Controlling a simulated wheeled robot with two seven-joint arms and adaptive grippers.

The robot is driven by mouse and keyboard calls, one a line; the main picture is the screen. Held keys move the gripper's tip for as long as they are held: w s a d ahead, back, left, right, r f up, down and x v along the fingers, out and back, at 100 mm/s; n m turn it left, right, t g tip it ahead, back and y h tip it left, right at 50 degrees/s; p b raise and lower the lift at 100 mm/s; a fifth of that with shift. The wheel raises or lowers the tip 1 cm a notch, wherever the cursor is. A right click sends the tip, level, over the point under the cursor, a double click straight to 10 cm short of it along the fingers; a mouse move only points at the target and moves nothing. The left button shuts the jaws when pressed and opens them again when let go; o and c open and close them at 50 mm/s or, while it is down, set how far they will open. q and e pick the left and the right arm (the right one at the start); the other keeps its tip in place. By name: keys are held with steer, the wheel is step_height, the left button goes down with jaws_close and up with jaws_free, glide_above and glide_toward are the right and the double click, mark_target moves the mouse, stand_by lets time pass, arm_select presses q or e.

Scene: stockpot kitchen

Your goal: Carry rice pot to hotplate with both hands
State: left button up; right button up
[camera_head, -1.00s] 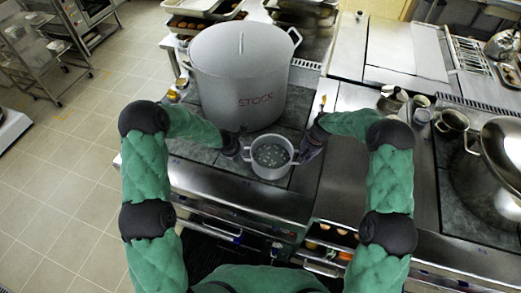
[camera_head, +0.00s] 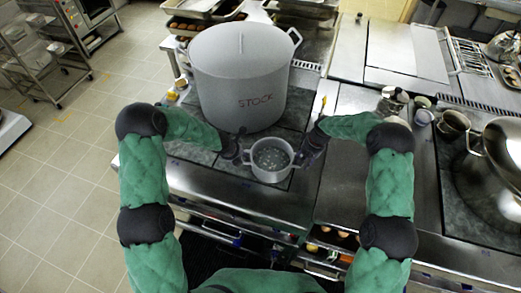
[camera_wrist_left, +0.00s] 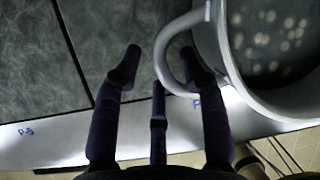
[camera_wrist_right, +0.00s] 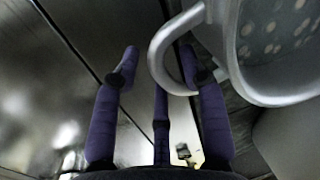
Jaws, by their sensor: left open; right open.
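The rice pot (camera_head: 270,161) is a small grey two-handled pot with pale pieces in dark liquid. It sits at the front of the dark tiled cooking surface (camera_head: 190,150), in front of the large STOCK pot. My left gripper (camera_wrist_left: 162,65) is open at its left handle (camera_wrist_left: 168,40); the handle loop lies across the right finger. My right gripper (camera_wrist_right: 158,65) is open at the other handle (camera_wrist_right: 157,50), whose loop likewise overlaps one finger. I cannot tell whether either finger touches its handle. Which tile is the hotplate is unclear.
The tall STOCK pot (camera_head: 240,75) stands close behind the rice pot. Steel counter (camera_head: 345,165) lies to the right, then another dark cooking surface with a large lidded pot (camera_head: 500,150). Small containers (camera_head: 393,98) stand between them. Drawers hang below the front edge.

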arm_select(q)
steer(key=v, duration=1.1)
arm_select(e)
step_height(320, 180, up, 12)
steer(key=d, duration=0.2)
steer(key=shift+d, duration=0.15)
steer(key=shift+f, duration=0.1)
